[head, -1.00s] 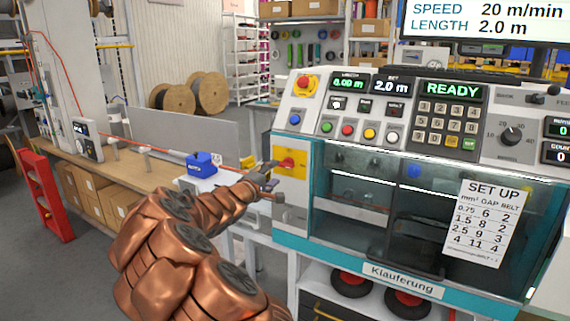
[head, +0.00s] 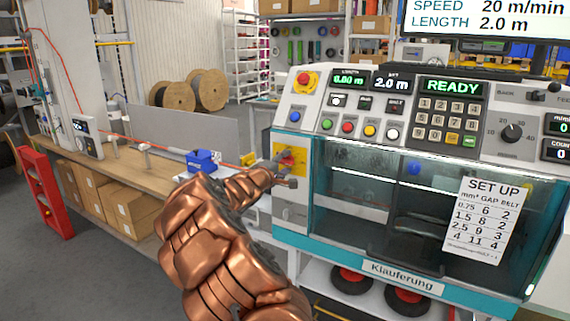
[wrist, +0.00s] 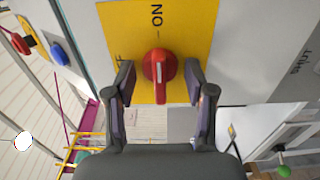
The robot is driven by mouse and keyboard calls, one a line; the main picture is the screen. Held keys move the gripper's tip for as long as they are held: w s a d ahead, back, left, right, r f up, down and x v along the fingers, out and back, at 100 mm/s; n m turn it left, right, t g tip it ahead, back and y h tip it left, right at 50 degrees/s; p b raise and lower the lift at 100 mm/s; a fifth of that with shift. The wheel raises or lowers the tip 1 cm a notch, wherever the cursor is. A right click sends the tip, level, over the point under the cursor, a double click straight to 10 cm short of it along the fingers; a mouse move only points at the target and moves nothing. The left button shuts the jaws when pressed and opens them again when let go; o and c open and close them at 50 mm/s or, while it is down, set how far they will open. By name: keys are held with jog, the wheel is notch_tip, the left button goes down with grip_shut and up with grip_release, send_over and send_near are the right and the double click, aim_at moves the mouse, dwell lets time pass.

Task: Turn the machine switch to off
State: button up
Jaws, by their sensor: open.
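The machine switch is a red rotary knob (wrist: 159,68) on a yellow plate (wrist: 190,25). In the wrist view its handle lies along the line toward the "ON" mark, with a pale stripe on it. In the head view the yellow plate (head: 298,155) is on the left front of the machine, and my gripper covers much of the knob. My gripper (wrist: 160,80) is open, with one finger on each side of the knob. A small gap shows between each finger and the knob. The gripper also shows in the head view (head: 283,172).
The machine's control panel (head: 440,115) reads READY, with a red emergency button (head: 306,81) above the switch. A bench (head: 175,175) with a blue device (head: 203,161) stands to the left.

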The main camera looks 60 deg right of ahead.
jog(key=shift+c, duration=0.3)
jog(key=c, duration=0.6)
jog(key=shift+n+p, duration=1.45)
jog(key=shift+n, duration=0.15)
jog(key=shift+n+p, duration=0.8)
jog(key=shift+n, duration=0.2)
jog(key=shift+n+p, duration=2.5)
jog(key=shift+n, duration=0.1)
jog(key=n, duration=0.6)
jog(key=shift+n, duration=0.3)
jog(key=o, duration=0.8)
